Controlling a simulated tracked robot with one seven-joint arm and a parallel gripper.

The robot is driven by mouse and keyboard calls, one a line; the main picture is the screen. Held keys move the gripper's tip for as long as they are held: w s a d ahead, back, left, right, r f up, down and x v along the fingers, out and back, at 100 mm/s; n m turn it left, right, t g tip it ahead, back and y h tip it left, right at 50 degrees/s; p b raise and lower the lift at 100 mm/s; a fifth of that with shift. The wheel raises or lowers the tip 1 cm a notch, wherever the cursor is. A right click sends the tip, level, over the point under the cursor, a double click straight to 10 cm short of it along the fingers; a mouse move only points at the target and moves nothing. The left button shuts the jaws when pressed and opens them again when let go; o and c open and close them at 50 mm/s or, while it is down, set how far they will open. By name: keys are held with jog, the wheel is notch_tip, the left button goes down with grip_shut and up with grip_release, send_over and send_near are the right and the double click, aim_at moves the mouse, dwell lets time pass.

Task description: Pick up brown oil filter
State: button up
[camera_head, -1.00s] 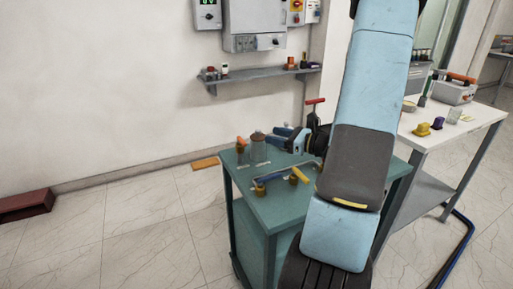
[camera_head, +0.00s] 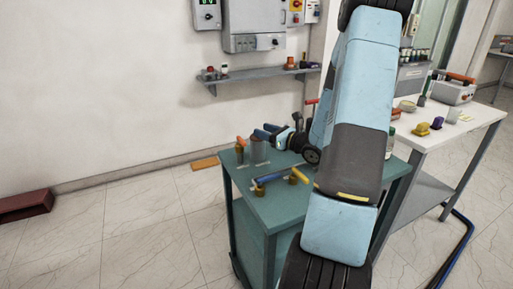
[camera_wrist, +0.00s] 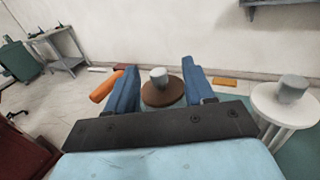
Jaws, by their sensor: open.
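The brown oil filter stands upright on the green cart (camera_head: 285,208). In the wrist view its brown round top (camera_wrist: 160,94) with a pale grey knob sits between my two blue fingers. My gripper (camera_wrist: 160,68) is open, with one finger on each side of the brown top; I cannot tell whether either touches it. In the head view my gripper (camera_head: 263,131) is at the filter's top and hides it; the filter's greyish body (camera_head: 259,154) shows below.
An orange-topped item (camera_head: 240,146) stands close left of the filter. A white filter (camera_wrist: 284,108) stands to the right in the wrist view. A blue-and-yellow handle (camera_head: 272,178) lies nearer on the cart. A white table (camera_head: 450,128) stands at right.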

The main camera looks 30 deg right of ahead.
jog(key=shift+f+x, duration=0.25)
jog(key=shift+x, duration=1.05)
jog(key=shift+f+x, duration=0.25)
jog(key=shift+x, duration=1.05)
jog(key=shift+s+a, duration=0.1)
grip_shut()
